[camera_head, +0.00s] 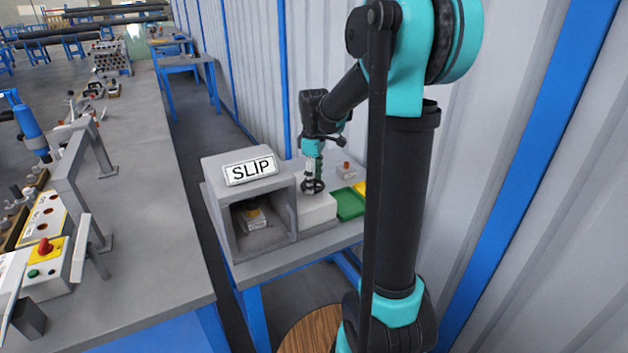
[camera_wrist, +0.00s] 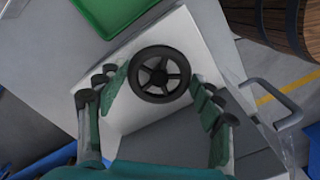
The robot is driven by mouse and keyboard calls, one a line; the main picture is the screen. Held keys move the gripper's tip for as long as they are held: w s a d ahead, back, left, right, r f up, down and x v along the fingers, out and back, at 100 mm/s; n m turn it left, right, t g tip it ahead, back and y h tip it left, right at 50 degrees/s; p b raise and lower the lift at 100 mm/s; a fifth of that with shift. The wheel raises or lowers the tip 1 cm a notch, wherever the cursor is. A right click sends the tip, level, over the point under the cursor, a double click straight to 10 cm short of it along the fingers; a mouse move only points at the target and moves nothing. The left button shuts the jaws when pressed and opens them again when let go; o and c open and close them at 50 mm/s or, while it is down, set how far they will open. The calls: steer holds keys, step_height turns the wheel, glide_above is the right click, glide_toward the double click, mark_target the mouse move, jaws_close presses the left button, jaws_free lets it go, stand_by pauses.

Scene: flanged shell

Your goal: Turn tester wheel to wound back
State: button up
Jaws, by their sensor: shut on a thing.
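The tester wheel is a dark spoked handwheel (camera_head: 313,188) on top of a white box (camera_head: 316,207) beside the booth marked SLIP. In the wrist view, the wheel (camera_wrist: 160,75) lies between the two green-padded fingers of my gripper (camera_wrist: 162,88), which reaches down from above. My gripper is shut on the wheel, one finger on each side of its rim. In the head view, my gripper (camera_head: 313,176) is small and its finger contact is hard to make out. No wheel position marking is readable.
The grey SLIP booth (camera_head: 228,196) stands just left of the box, with a dark-and-yellow item inside. A green tray (camera_head: 348,204) and a small box with a red button (camera_head: 346,170) are to the right. A corrugated wall (camera_head: 512,120) runs close behind. A wooden barrel (camera_wrist: 285,22) shows in the wrist view.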

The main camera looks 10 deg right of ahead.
steer(key=shift+m, duration=0.4)
steer(key=m, duration=0.6)
steer(key=shift+a+m, duration=0.1)
steer(key=shift+m, duration=0.2)
steer(key=m, duration=0.7)
steer(key=shift+a, duration=0.15)
steer(key=m, duration=0.3)
steer(key=shift+m, duration=0.4)
steer(key=m, duration=0.3)
steer(key=shift+a+m, duration=0.1)
steer(key=shift+m, duration=0.3)
steer(key=m, duration=0.4)
steer(key=shift+w, duration=0.1)
steer(key=shift+m, duration=1.8)
